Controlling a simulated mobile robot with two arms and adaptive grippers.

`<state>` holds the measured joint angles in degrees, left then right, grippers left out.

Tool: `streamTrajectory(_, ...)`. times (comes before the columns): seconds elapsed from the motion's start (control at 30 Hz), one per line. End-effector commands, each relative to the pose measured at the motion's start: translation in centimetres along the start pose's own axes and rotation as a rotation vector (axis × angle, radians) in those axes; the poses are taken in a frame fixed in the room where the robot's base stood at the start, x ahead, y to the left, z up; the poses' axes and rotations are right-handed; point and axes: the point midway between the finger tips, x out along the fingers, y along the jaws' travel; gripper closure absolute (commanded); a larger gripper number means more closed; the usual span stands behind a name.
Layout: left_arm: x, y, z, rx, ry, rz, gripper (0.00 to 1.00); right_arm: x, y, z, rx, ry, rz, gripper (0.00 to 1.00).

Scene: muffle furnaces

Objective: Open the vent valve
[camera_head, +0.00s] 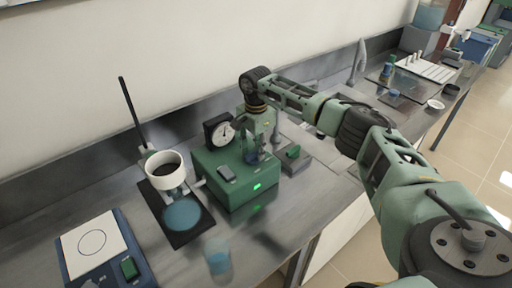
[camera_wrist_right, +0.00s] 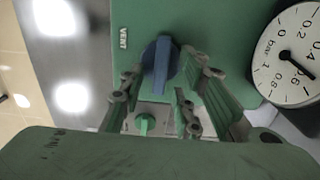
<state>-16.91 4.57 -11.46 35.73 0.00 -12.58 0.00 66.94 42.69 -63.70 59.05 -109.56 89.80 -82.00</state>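The vent valve is a blue knob (camera_wrist_right: 161,66) on the green pump box, next to a "VENT" label (camera_wrist_right: 123,38) in the right wrist view. My right gripper (camera_wrist_right: 164,72) is open, with one finger on each side of the knob and visible gaps between the fingers and the knob's raised handle. In the head view my right gripper (camera_head: 255,152) points down over the top of the green box (camera_head: 217,167) and hides the knob there. My left gripper is in neither view.
A round pressure gauge (camera_head: 219,131) stands on the box close beside my gripper; it also shows in the wrist view (camera_wrist_right: 290,58). A white funnel cup (camera_head: 163,170) stands left of the box. A blue hotplate (camera_head: 132,268) is at front left. A beaker (camera_head: 217,258) is near the front edge.

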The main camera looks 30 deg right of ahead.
Motion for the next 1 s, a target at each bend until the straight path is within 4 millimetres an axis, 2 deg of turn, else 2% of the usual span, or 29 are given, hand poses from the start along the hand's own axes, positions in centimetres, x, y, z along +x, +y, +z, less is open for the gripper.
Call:
streamTrajectory(0.1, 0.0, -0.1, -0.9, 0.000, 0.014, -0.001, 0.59, 0.0, 0.0, 0.0, 0.000, 0.000, 0.000, 0.71)
streamTrajectory(0.43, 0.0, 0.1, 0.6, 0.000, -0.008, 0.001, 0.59, 0.0, 0.0, 0.0, 0.000, 0.000, 0.000, 1.00)
streamTrajectory(0.77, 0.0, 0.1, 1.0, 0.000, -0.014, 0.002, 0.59, -0.1, 0.0, 0.0, 0.007, 0.000, 0.000, 1.00)
streamTrajectory(1.0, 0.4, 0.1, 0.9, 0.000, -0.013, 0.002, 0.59, 0.0, 0.1, 0.0, 0.084, -0.001, -0.001, 1.00)
